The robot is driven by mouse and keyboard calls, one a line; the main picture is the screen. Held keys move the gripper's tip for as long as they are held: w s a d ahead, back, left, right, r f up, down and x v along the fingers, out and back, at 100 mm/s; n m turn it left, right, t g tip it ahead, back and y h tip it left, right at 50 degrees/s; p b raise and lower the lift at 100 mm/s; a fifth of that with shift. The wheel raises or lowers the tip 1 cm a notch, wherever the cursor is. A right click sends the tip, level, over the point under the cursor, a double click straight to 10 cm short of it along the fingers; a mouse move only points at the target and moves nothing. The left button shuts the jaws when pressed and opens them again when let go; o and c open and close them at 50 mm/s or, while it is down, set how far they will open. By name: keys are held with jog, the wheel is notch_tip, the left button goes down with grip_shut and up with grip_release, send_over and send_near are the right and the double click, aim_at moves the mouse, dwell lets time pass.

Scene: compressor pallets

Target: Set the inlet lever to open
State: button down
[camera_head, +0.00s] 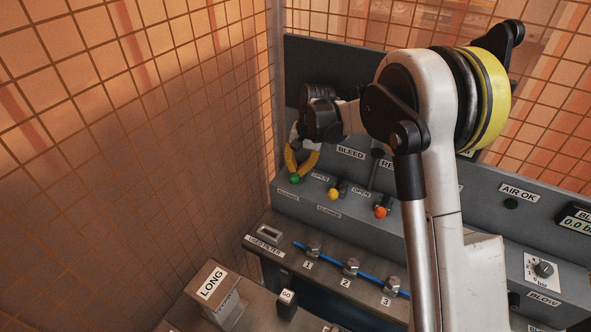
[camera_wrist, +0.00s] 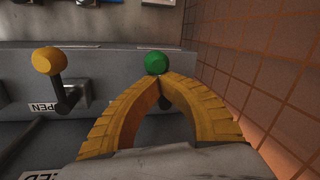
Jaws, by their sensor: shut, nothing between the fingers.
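A green-knobbed lever (camera_head: 295,179) stands at the left end of the grey panel; its knob also shows in the wrist view (camera_wrist: 156,63). A yellow-knobbed lever (camera_head: 333,194) is to its right, also in the wrist view (camera_wrist: 47,61), and an orange-knobbed lever (camera_head: 381,212) is further right. Which one is the inlet lever I cannot read. My gripper (camera_head: 297,173) is shut and empty at the green knob. In the wrist view its yellow fingertips (camera_wrist: 162,77) meet just against or in front of the green knob; contact is unclear. The fingers partly hide the green lever's stem.
A lower ledge holds several bolts (camera_head: 352,267) along a blue hose and a used filter slot (camera_head: 270,234). A box marked LONG (camera_head: 212,282) stands in front. A gauge dial (camera_head: 544,269) is at right.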

jog(key=shift+s+d+n+g, duration=0.1)
jog(key=shift+d+n+g, duration=0.2)
jog(key=shift+n, duration=0.75)
jog(key=shift+s+d+n+g, duration=0.1)
jog(key=shift+d+n+g, duration=0.2)
jog(key=shift+n, duration=0.75)
jog(key=shift+d, duration=0.1)
jog(key=c, duration=1.5)
grip_release()
jog(key=shift+c, duration=0.2)
notch_tip(320, 180, up, 10)
